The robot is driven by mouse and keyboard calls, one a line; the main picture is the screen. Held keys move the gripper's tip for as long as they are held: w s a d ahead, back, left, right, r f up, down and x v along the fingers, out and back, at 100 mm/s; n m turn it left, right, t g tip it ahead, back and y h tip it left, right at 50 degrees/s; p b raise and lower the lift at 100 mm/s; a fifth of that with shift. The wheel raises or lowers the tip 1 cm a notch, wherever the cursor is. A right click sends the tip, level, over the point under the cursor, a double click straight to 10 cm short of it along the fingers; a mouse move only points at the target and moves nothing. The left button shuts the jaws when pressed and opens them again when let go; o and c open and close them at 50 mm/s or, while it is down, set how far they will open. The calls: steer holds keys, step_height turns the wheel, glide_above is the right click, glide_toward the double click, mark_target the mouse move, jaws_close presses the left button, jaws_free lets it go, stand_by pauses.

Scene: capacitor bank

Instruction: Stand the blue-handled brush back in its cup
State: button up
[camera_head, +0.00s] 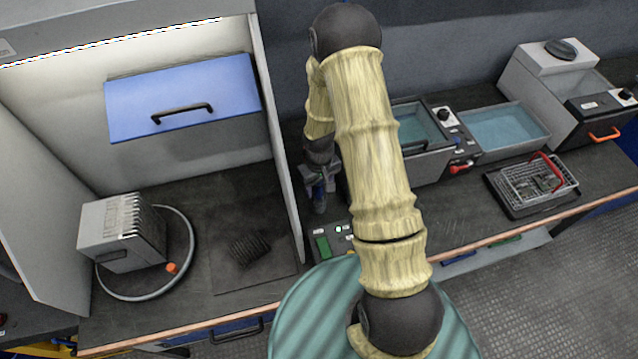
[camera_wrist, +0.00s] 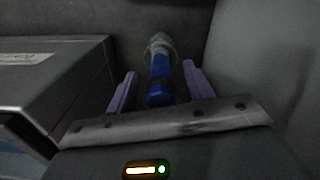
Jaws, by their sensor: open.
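The blue-handled brush (camera_wrist: 160,82) shows in the wrist view between the two purple fingers of my gripper (camera_wrist: 158,72), with a gap on each side. A pale grey, rounded part (camera_wrist: 160,45) shows at its far end; I cannot tell whether this is the brush head or the cup. In the head view my gripper (camera_head: 320,188) is low behind my arm, beside the right wall of the cabinet, and a bit of blue shows there. My gripper is open. I cannot make out the cup for certain in either view.
A grey cabinet wall (camera_head: 277,130) stands close on the left of my gripper. Water baths (camera_head: 505,127) stand to the right, with a wire basket (camera_head: 538,183) in front. A box with green and white buttons (camera_head: 330,243) lies in front. A grey housing (camera_wrist: 55,85) is close in the wrist view.

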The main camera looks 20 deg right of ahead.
step_height(320, 180, up, 17)
steer(key=b, duration=0.1)
steer(key=shift+r, duration=0.2)
stand_by(0.4)
stand_by(1.2)
steer(key=s+r+m+t, duration=0.1)
steer(key=s+r, duration=0.2)
steer(key=s, duration=0.3)
steer(key=s+r+m+t, duration=0.1)
steer(key=s+r+m, duration=0.1)
steer(key=s, duration=0.5)
steer(key=shift+r+t, duration=0.3)
steer(key=shift+r, duration=0.1)
steer(key=shift+s, duration=0.1)
